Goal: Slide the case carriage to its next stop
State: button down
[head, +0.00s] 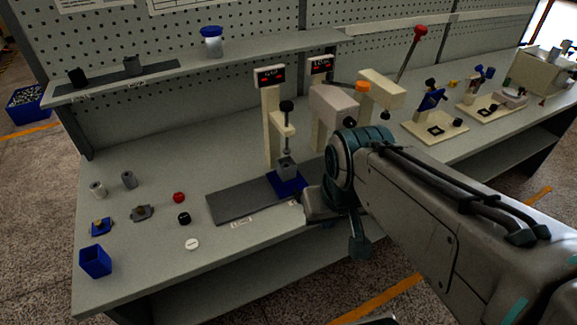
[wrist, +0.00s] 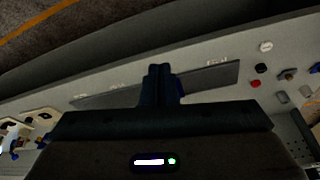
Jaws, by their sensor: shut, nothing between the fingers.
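The case carriage (head: 287,184) is a blue block on the dark grey track plate (head: 240,203). A small grey case (head: 287,168) sits on it, below the plunger of a cream press stand (head: 270,120). My gripper (head: 312,205) is just right of and in front of the carriage at the bench's front side; the head view does not show clearly whether they touch. In the wrist view my gripper (wrist: 160,72) has its two dark fingers together with nothing between them.
A red cap (head: 179,197), a black cap (head: 184,218), a white disc (head: 192,244) and a blue bin (head: 95,261) lie left. The plate's left part is clear.

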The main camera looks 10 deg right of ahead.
aim_at(282, 189)
jog(key=u, duration=0.05)
jog(key=i, duration=0.15)
jog(key=z, duration=2.45)
jog(key=k, duration=0.7)
jog(key=u, duration=1.7)
